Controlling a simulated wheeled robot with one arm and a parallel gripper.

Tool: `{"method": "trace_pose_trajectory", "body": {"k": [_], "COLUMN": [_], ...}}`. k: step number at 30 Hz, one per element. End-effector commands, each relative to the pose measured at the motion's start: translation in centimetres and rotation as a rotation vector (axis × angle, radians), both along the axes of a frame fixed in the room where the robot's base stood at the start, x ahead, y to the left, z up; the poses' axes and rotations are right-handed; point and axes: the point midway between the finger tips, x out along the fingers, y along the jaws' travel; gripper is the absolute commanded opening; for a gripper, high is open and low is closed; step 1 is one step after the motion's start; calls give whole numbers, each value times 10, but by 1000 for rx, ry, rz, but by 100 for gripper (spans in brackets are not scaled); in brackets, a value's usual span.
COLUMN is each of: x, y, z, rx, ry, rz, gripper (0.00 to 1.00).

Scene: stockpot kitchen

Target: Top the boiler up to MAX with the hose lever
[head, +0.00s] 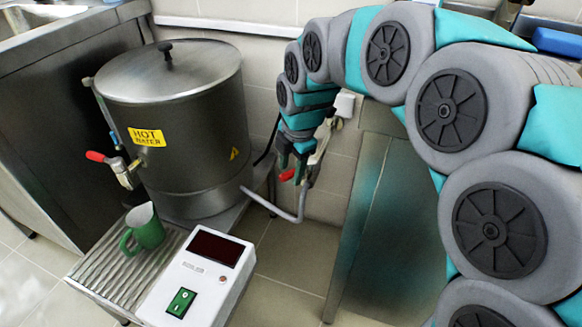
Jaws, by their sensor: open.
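The steel boiler (185,140), with a yellow HOT WATER label and its lid (168,70) on, stands at left centre. A grey hose (272,206) runs from its lower right side up toward a metal valve fitting. A small red lever (287,175) shows at this fitting. My gripper (291,170) points down at the lever with its jaws open. Its fingertips are right by the lever; I cannot tell whether they touch it. A thin upright tube with a blue mark (113,137) is at the boiler's left side; the water level and any MAX mark are unreadable.
A tap with a red handle (97,156) is on the boiler's front. A green mug (144,228) stands on the ribbed drip tray (95,268) below it. A white control box (197,280) with a dark display and green switch is in front. Tiled floor is free at right of the stand.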

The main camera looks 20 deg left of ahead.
Motion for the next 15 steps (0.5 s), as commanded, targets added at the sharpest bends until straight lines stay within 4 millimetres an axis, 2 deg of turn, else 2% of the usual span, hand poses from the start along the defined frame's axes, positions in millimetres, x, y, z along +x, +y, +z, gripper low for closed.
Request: {"method": "trace_pose_trajectory", "body": {"k": [8,15], "x": [0,-5], "y": [-1,-6], "z": [12,48], "rx": [3,3], "ry": [-4,-5], "rz": [0,1], "gripper": [53,53]}}
